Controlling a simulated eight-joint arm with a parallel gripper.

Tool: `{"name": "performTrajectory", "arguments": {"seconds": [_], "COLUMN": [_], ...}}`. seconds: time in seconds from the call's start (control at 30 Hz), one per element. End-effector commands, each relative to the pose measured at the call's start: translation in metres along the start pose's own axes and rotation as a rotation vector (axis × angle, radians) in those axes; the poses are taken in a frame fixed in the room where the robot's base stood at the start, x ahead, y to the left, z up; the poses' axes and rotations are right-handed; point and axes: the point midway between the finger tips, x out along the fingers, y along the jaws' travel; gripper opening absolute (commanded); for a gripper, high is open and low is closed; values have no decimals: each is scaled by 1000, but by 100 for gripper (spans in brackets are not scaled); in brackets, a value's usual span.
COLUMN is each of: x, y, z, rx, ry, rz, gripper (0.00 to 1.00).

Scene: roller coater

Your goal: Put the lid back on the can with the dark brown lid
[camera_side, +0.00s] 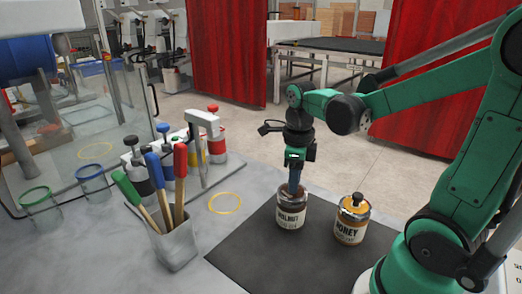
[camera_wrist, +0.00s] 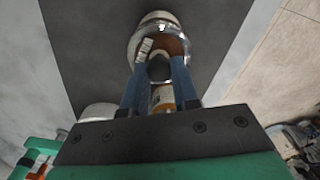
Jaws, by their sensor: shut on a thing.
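The can marked walnut (camera_side: 290,215) stands upright on the dark mat, with dark brown at its top. My gripper (camera_side: 294,189) points down right over it. In the wrist view my blue fingers (camera_wrist: 160,75) are shut on a dark grey knob, which I take to be that of the dark brown lid (camera_wrist: 177,46). The brown surface lies at the can's mouth, inside the shiny rim (camera_wrist: 137,42). The fingers hide part of the lid, and I cannot tell whether it sits flat on the can.
A can marked honey (camera_side: 351,228), with an amber lid and black knob, stands close on the right. Both cans are on the dark mat (camera_side: 245,250). A grey cup (camera_side: 175,247) of coloured-handled tools and a yellow ring (camera_side: 225,203) are to the left, near more cans.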

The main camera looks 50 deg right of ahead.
Motion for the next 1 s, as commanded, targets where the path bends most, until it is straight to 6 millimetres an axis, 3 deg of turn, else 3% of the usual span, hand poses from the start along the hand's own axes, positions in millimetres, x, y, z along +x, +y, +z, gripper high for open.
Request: {"name": "performTrajectory", "arguments": {"seconds": [0.83,0.87,1.0], "x": [2,2,2], "y": [0,0,0], "z": [0,0,0], "rx": [0,0,0], "ry": [0,0,0], "rz": [0,0,0], "gripper": [0,27,61]}}
